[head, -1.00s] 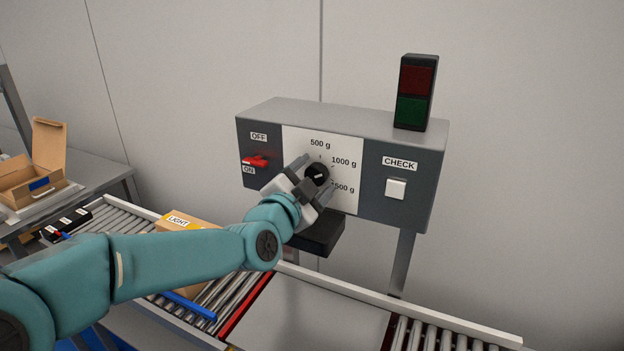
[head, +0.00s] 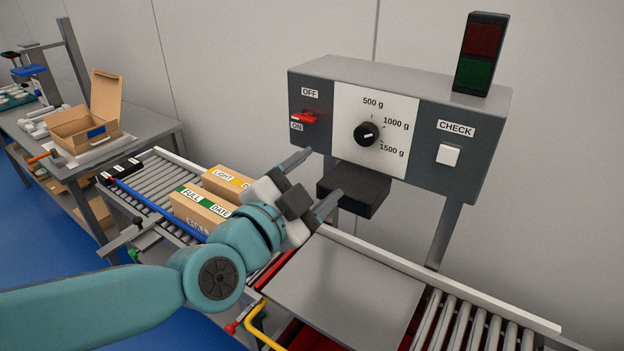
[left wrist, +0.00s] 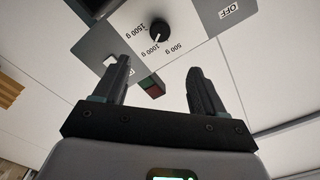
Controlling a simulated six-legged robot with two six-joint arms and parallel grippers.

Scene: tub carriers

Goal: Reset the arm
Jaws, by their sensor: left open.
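My left gripper (head: 318,182) is open and empty, in front of and below the control box (head: 420,120), apart from it. The black dial knob (head: 367,134) on the white scale plate stands free, with marks at 500 g, 1000 g and 1500 g. The knob also shows in the left wrist view (left wrist: 157,31), beyond the two spread fingers (left wrist: 156,82). Its pointer line is too small to read surely. The red switch (head: 304,118) sits between the OFF and ON labels. The white CHECK button (head: 448,154) is at the right. My right gripper is not in view.
Cartons marked LIGHT (head: 228,182) and FULL (head: 201,208) lie on the roller conveyor left of my gripper. A grey plate (head: 350,290) lies below the box. The signal light (head: 480,54) looks unlit. An open carton (head: 86,130) stands on the left bench.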

